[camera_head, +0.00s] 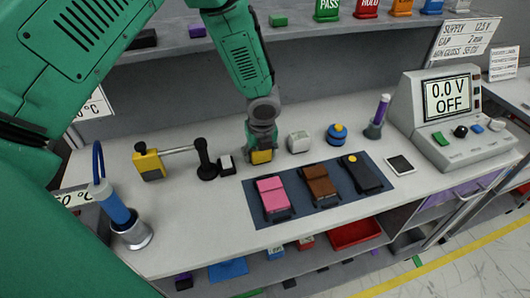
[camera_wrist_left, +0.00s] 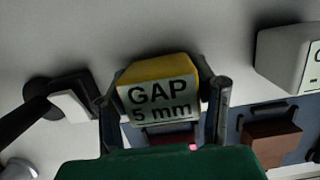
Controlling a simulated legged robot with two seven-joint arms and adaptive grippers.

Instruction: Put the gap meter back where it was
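The gap meter is a small yellow block with a white face reading "GAP 5 mm" (camera_wrist_left: 158,100); in the head view its yellow body (camera_head: 262,157) shows low at the bench, behind the dark blue mat (camera_head: 330,199). My left gripper (camera_wrist_left: 163,98) has a dark finger against each side of the meter and looks shut on it. In the head view the left gripper (camera_head: 262,140) comes down from above onto the meter. I cannot tell whether the meter touches the bench. My right gripper is not in view.
Pink (camera_head: 272,194), brown (camera_head: 319,184) and black (camera_head: 361,172) modules lie on the mat. A black-and-white block (camera_head: 226,165) and a white box (camera_head: 299,141) flank the gripper. A yellow-and-black fixture (camera_head: 149,162) stands left, a power supply (camera_head: 440,150) right.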

